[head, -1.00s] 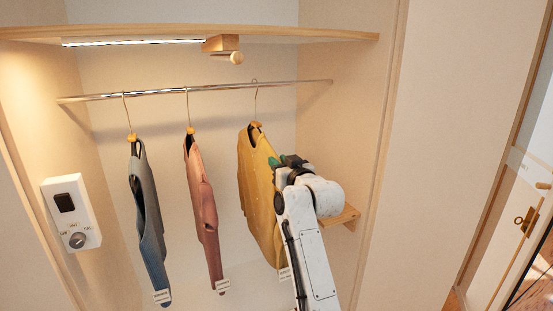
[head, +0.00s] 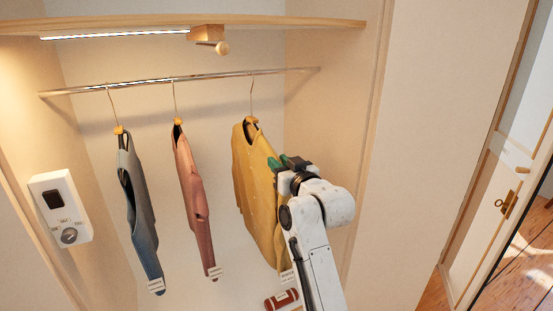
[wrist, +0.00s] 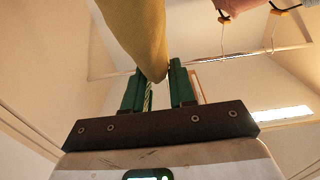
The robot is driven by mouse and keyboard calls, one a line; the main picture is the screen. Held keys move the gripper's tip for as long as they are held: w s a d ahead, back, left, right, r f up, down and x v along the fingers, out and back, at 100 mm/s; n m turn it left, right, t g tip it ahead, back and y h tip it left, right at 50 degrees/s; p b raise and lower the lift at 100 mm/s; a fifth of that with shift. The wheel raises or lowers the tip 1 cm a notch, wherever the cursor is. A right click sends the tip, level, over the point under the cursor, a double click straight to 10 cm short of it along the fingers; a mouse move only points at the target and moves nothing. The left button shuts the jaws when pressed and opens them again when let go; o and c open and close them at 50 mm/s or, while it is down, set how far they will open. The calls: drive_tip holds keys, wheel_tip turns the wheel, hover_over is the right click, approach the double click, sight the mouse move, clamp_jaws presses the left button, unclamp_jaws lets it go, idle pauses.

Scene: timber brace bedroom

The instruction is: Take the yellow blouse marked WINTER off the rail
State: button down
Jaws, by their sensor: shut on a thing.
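The yellow blouse (head: 254,185) hangs from a wire hanger at the right part of the rail (head: 215,76). Its hook top is at the rail's height; I cannot tell if it still bears on the rail. A white tag (head: 287,275) hangs at its lower hem, too small to read. My gripper (head: 284,162) is at the blouse's upper right edge, its green fingers shut on the cloth. In the wrist view the yellow cloth (wrist: 142,35) runs down between the fingers (wrist: 160,73). My arm hides part of the blouse's right side.
A pink garment (head: 190,180) and a blue-grey garment (head: 137,205) hang to the left, both tagged. A switch box (head: 60,208) is on the left wall. A shelf with a lamp (head: 118,35) is above the rail. A brown and white item (head: 282,299) lies below the blouse.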

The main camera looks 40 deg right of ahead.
drive_tip(key=p+v, duration=0.2)
drive_tip(key=v, duration=1.2)
idle(0.8)
drive_tip(key=shift+s+r, duration=0.15)
